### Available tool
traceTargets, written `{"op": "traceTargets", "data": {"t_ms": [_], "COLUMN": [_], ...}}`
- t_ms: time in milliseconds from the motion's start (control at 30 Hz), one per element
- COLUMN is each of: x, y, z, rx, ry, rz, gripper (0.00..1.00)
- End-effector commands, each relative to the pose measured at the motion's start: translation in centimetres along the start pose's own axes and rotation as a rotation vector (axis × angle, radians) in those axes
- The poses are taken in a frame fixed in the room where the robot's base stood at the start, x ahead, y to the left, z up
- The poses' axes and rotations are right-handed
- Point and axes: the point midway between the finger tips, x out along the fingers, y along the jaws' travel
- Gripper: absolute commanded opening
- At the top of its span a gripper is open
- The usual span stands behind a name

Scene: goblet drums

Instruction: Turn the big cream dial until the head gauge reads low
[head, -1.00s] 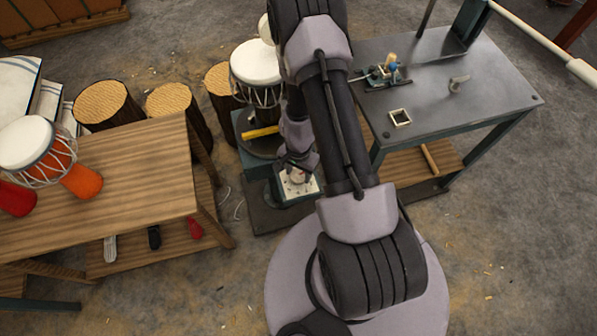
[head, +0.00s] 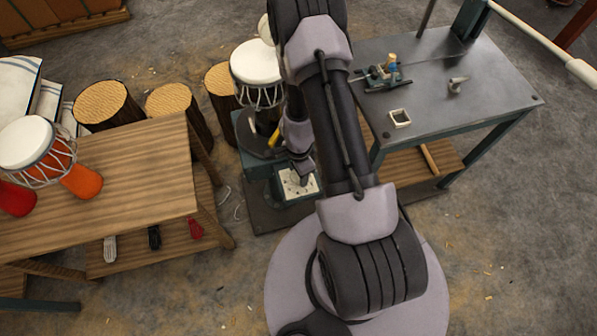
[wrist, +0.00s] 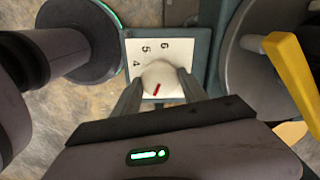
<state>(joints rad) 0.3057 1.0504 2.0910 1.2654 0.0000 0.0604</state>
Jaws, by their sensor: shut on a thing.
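The cream dial (wrist: 158,80) sits on a white square plate in the wrist view. It is a round knob with a red pointer mark facing down and slightly left in that view. The digits 4, 5 and 6 show around it on the plate (wrist: 139,48); the lower part is hidden by my gripper. My gripper (wrist: 158,86) is shut on the dial, one finger on each side. In the head view, the plate (head: 296,187) is on the green stand, with my gripper (head: 300,168) over it covering the knob. I cannot make out the gauge.
A yellow handle (wrist: 290,65) is close on the right in the wrist view, beside a round grey disc. A wooden table (head: 110,185) is left, a metal table (head: 450,75) right.

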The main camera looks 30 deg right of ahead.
Motion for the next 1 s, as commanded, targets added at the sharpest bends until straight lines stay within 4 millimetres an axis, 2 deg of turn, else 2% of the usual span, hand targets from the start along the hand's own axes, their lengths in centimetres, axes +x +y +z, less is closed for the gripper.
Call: {"op": "traceTargets", "data": {"t_ms": [300,833,867,933,1000], "x": [0.04,0.04,0.04,0.04,0.03], "y": [0.05,0.05,0.05,0.05,0.04], "z": [0.01,0.02,0.02,0.02,0.01], "rx": [0.112,0.133,0.133,0.133,0.132], "ry": [0.000,0.000,0.000,0.000,0.000], "rz": [0.001,0.001,0.001,0.001,0.001], "gripper": [0.10,0.10,0.56,0.70,0.72]}}
